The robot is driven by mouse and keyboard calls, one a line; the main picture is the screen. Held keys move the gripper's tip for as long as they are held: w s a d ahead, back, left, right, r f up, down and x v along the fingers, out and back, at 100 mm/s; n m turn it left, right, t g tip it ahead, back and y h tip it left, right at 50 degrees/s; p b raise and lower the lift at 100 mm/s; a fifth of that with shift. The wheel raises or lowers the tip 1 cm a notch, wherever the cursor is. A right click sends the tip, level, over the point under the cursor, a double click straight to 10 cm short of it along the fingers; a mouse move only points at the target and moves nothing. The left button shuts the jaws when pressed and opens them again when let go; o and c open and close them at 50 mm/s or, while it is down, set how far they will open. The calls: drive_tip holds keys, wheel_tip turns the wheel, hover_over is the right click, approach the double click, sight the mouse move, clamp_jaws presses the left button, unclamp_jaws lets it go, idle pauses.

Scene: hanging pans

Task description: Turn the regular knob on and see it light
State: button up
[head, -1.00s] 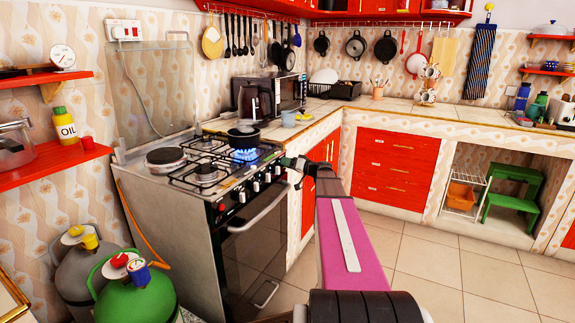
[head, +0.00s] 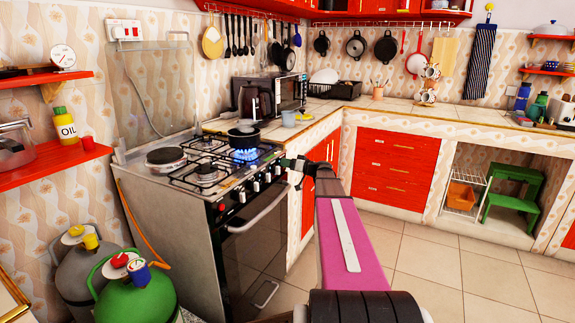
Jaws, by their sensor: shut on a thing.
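The stove (head: 215,215) stands at the left with a row of knobs (head: 256,187) along its front panel. My gripper (head: 284,163) is at the right end of that row, touching the panel area. It is shut on a knob there, which the fingers mostly hide. The other burners show no flame.
Green (head: 135,288) and grey (head: 85,265) gas bottles stand at the lower left before the stove. Red drawers (head: 395,180) lie beyond my arm. The tiled floor (head: 430,270) at the right is clear.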

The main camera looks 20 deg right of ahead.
drive_tip(key=n, duration=0.6)
drive_tip(key=shift+s, duration=0.15)
idle(0.4)
drive_tip(key=o, duration=0.6)
drive_tip(key=shift+o, duration=0.2)
drive_tip(key=v, duration=1)
drive_tip(key=shift+s+d, duration=0.2)
drive_tip(key=shift+s, duration=0.1)
